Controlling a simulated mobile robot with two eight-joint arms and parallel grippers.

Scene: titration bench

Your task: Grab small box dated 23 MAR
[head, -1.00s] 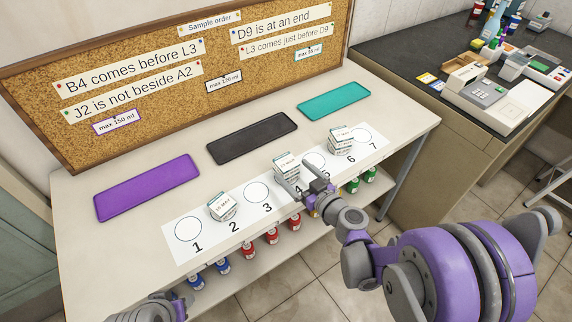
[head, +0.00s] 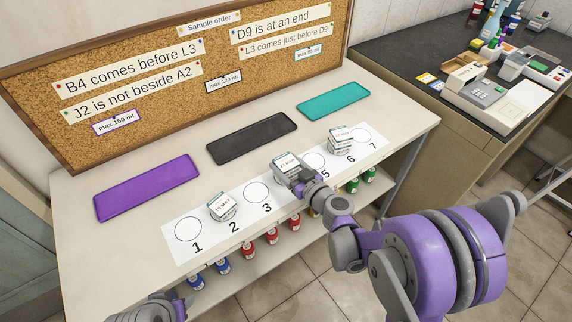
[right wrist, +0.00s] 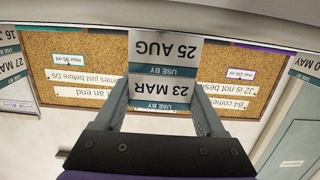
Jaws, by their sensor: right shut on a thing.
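The small box dated 23 MAR (right wrist: 162,91) is between the two fingers of my right gripper (head: 303,174) in the right wrist view, where the scene is upside down. A box dated 25 AUG (right wrist: 166,48) is directly against it, on its lower side in the scene. In the head view this stack (head: 287,165) is at place 4 of the numbered white strip (head: 176,247), partly hidden by my right gripper. The right gripper is shut on the 23 MAR box. My left gripper (head: 168,308) is only partly visible at the bottom left; its jaws are unclear.
Other boxes stand at place 2 (head: 222,207) and near place 6 (head: 341,140). Purple (head: 147,188), black (head: 251,138) and teal (head: 333,101) mats lie behind the strip. Several coloured bottles stand on a shelf below. A corkboard (head: 180,70) stands behind the bench.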

